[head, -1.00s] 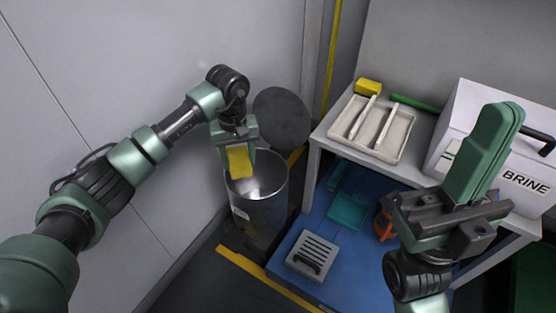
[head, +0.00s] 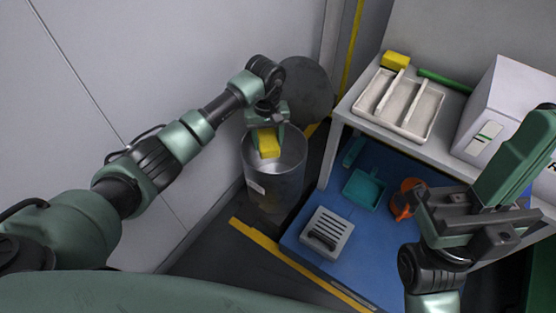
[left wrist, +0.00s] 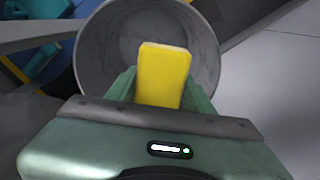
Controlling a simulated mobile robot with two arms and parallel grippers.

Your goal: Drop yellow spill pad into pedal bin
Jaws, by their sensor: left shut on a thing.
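The yellow spill pad (head: 268,144) is gripped in my left gripper (head: 267,131), over the mouth of the pedal bin. In the left wrist view the yellow pad (left wrist: 163,75) stands out from between the fingers of my left gripper (left wrist: 160,92), with the round bin opening (left wrist: 110,50) behind it. The pedal bin (head: 273,188) is a grey metal cylinder with its round dark lid (head: 308,88) raised at the back. My right gripper (head: 490,215) is at the right, in front of the bench; its fingers look close together, and I cannot tell its opening.
A white bench (head: 349,110) to the right carries a divided tray (head: 381,125), another yellow block (head: 396,60), a green rod (head: 445,80) and a white box (head: 505,105). Beneath it, a blue mat (head: 300,236) holds a grey slotted box (head: 327,233), a teal dustpan (head: 364,188) and an orange item (head: 402,197). A wall stands left of the bin.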

